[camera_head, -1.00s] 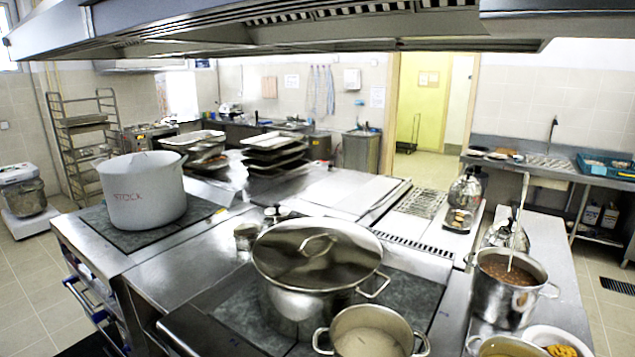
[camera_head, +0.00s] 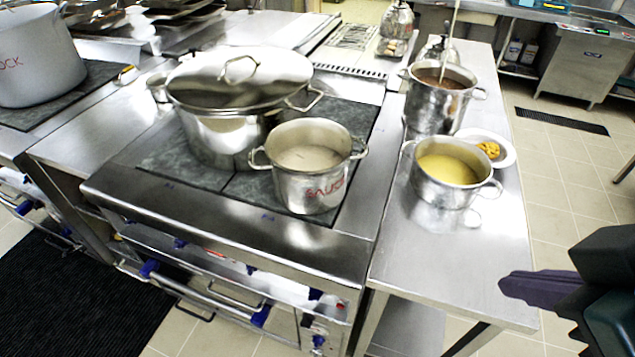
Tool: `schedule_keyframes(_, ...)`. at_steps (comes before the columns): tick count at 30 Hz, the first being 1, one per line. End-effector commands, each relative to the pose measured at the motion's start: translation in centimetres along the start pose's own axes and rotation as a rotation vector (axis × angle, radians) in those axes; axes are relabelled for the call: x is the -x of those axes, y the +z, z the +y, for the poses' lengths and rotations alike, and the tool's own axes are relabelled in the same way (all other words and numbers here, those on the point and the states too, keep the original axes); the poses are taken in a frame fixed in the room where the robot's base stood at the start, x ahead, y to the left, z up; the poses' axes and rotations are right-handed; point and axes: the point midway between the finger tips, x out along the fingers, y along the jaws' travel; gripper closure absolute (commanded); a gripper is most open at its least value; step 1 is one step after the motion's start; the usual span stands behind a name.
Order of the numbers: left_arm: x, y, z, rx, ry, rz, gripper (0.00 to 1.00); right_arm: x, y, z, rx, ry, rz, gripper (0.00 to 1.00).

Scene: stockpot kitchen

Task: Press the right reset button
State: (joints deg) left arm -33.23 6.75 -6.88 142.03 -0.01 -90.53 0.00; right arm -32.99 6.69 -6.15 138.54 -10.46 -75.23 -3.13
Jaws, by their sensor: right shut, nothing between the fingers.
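A small red button (camera_head: 340,305) shows on the front panel of the stove (camera_head: 330,232), near its right end, next to blue knobs. Another small reddish spot (camera_head: 216,254) shows further left on the same panel, too small to make out. My right gripper (camera_head: 508,286) is at the lower right edge, dark and shut with nothing in it. My left gripper is not in view.
A large lidded pot (camera_head: 215,140) and a smaller pot (camera_head: 312,190) stand on the stove. A steel table (camera_head: 450,270) on the right holds a pot of yellow soup (camera_head: 447,192), a tall pot (camera_head: 434,112) and a plate (camera_head: 508,152). A blue-ended oven handle (camera_head: 205,300) juts out in front.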

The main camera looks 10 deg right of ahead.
Motion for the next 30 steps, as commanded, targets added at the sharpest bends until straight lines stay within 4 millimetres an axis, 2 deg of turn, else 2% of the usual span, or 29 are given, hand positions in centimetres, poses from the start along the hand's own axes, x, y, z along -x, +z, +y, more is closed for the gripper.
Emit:
schedule_keyframes(1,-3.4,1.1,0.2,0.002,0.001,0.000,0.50,-3.2,1.3,-0.4,0.011,0.022,0.021,1.00)
schedule_keyframes(6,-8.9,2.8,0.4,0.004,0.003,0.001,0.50,-8.3,2.5,-0.2,0.061,0.100,0.100,1.00)
schedule_keyframes(20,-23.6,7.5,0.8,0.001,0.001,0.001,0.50,-21.1,5.7,-0.7,0.238,0.300,0.305,1.00)
schedule_keyframes(30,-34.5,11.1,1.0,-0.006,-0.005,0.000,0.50,-29.9,8.2,-2.4,0.405,0.429,0.447,1.00)
